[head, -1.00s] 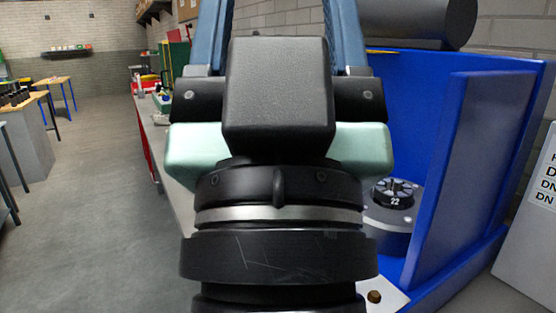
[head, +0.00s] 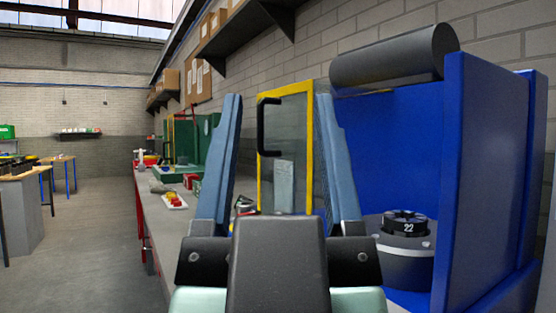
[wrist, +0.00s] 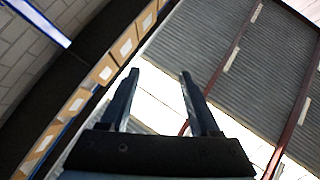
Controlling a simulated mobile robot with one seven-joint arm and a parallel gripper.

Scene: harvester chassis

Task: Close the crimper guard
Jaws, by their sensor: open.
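The crimper (head: 452,190) is a blue housing at the right of the head view, with a black and grey die head (head: 406,238) marked 22 inside it. Its guard (head: 287,150) is a clear panel in a yellow frame with a black handle (head: 264,126), and it stands swung open at the housing's left side. My gripper (head: 278,98) is open and empty, its two blue fingers pointing up. In the picture the fingers flank the guard, but I see no contact. The guard's lower part is hidden behind my gripper. The wrist view shows the fingers (wrist: 158,75) against the roof.
A long bench (head: 165,215) with small red and green items runs along the wall at left. A black cylinder (head: 395,57) lies on top of the crimper. A shelf with boxes (head: 215,25) hangs above. The floor (head: 95,235) at left is clear.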

